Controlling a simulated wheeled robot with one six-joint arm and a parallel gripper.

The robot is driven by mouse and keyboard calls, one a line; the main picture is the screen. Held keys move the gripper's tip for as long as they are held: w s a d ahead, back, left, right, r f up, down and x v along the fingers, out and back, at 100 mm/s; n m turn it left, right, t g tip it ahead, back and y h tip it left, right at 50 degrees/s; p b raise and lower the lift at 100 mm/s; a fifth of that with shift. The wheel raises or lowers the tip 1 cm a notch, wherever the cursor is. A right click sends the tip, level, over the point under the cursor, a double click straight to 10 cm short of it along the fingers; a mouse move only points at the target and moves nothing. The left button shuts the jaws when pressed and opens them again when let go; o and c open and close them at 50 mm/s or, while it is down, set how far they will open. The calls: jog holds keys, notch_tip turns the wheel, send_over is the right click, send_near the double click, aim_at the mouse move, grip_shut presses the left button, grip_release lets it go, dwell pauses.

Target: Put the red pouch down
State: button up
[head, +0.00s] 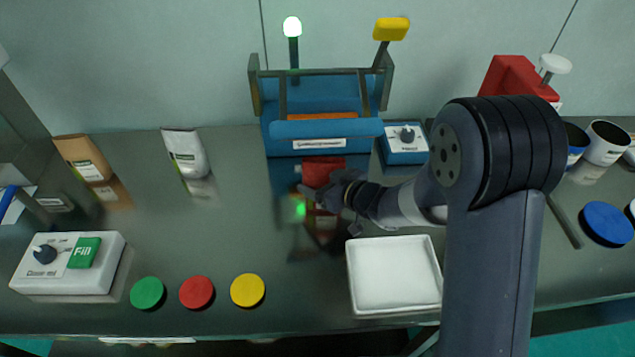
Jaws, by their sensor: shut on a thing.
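My gripper (318,192) is shut on the pouch from the front right. My wrist and fingers hide the pouch's lower part. A dark red reflection shows on the glossy bench below it. I cannot tell whether the pouch's bottom touches the bench (230,240).
A white tray (394,312) lies in front, right of centre. A white pouch (185,153) and a brown pouch (82,158) stand at the left. Green (147,294), red (197,293) and yellow (247,290) discs line the front.

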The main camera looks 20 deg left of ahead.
jog(key=shift+d+r, duration=0.1)
jog(key=shift+d, duration=0.05)
jog(key=o, duration=1.2)
jog(key=shift+o, duration=0.2)
jog(key=v, duration=1.2)
